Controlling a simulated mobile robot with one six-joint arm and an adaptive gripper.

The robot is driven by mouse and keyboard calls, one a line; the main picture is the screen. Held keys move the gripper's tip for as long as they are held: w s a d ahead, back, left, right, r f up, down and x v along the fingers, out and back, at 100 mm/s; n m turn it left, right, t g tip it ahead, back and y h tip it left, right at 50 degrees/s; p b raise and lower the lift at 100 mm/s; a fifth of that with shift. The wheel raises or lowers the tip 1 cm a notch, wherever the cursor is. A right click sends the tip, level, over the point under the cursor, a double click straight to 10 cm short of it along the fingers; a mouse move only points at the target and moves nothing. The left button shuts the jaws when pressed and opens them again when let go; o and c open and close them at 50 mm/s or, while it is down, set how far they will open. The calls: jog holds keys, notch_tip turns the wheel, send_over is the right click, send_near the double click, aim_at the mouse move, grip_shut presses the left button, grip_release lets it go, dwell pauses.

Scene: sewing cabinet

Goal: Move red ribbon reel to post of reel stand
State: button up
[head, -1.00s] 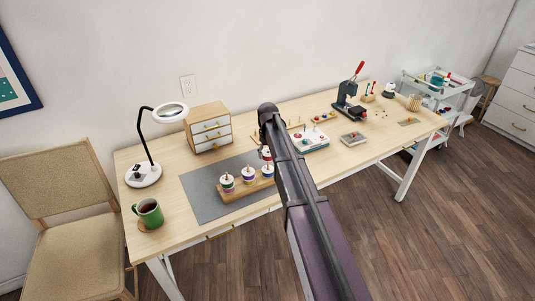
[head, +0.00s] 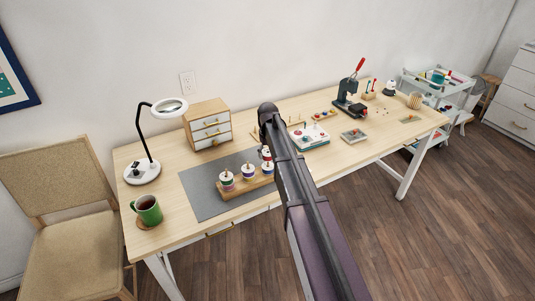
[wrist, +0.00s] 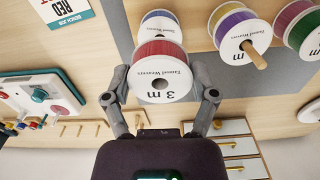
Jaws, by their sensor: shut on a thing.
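The red ribbon reel (wrist: 160,68), with white flanges and a "3 m" label, is held between the two fingers of my gripper (wrist: 162,92) in the wrist view. Its centre hole shows dark. It overlaps a blue reel (wrist: 160,24) behind it; I cannot tell whether they touch. In the head view the red reel (head: 266,153) shows just above the right end of the wooden reel stand (head: 236,190), partly beside my arm. The stand carries several reels, one purple and yellow (wrist: 235,25) with its post (wrist: 254,55) showing. The post under the red reel is hidden.
A grey mat (head: 205,203) lies under the stand. A small drawer cabinet (head: 208,124) and a magnifier lamp (head: 143,172) stand behind and left. A green mug (head: 148,210) is at front left. A white and teal device (head: 310,137) stands to the right.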

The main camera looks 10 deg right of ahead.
jog(key=shift+f, duration=0.3)
jog(key=o, duration=0.9)
jog(key=shift+c, duration=0.2)
jog(key=s+r+m+p, duration=0.2)
jog(key=s, duration=2.7)
jog(key=shift+r+m, duration=0.4)
jog(key=shift+a, duration=0.1)
